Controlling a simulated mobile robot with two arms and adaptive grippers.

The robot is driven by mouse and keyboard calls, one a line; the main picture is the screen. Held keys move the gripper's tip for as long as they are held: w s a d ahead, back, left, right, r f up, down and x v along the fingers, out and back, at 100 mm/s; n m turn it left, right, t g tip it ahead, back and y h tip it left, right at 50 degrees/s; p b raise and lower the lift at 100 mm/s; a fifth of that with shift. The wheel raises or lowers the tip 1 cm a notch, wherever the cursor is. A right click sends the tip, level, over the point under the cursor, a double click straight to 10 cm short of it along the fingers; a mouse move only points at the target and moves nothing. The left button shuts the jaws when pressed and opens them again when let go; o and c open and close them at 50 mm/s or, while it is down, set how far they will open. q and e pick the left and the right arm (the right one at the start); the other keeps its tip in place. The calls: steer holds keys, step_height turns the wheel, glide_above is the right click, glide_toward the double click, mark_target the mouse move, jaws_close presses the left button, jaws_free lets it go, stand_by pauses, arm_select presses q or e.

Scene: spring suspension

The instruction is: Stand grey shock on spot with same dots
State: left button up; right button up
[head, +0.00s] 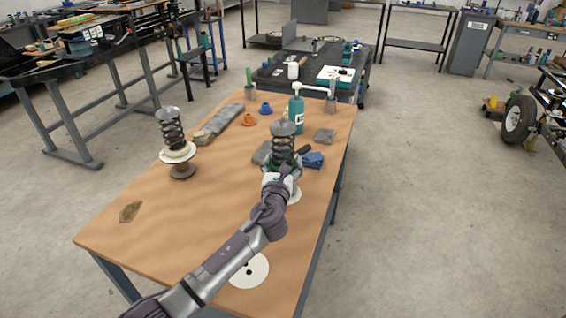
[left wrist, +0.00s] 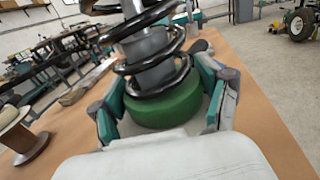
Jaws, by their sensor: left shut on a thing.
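My left gripper (head: 280,168) is shut around the green base (left wrist: 165,108) of a shock absorber (head: 283,138) with a grey body and black coil spring. In the left wrist view the shock (left wrist: 150,50) rises between the fingers, slightly tilted in the picture. A white round spot (head: 294,196) shows partly behind the gripper; its dots are hidden. Whether the shock's base touches anything below is unclear. Another white spot (head: 246,278) with small black dots lies near the table's front edge, partly behind my arm. My right gripper is not in view.
The table's (head: 160,225) left front is mostly clear.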

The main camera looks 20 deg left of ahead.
arm_select(q)
steer(key=o, duration=1.5)
steer(key=shift+f, duration=0.1)
steer(key=shift+o, duration=1.4)
steer(key=shift+s+r, duration=0.1)
steer(key=shift+r, duration=0.1)
steer(key=s+d, duration=0.2)
steer(key=s, duration=0.9)
steer(key=shift+s+p, duration=0.3)
steer(key=shift+s, duration=0.1)
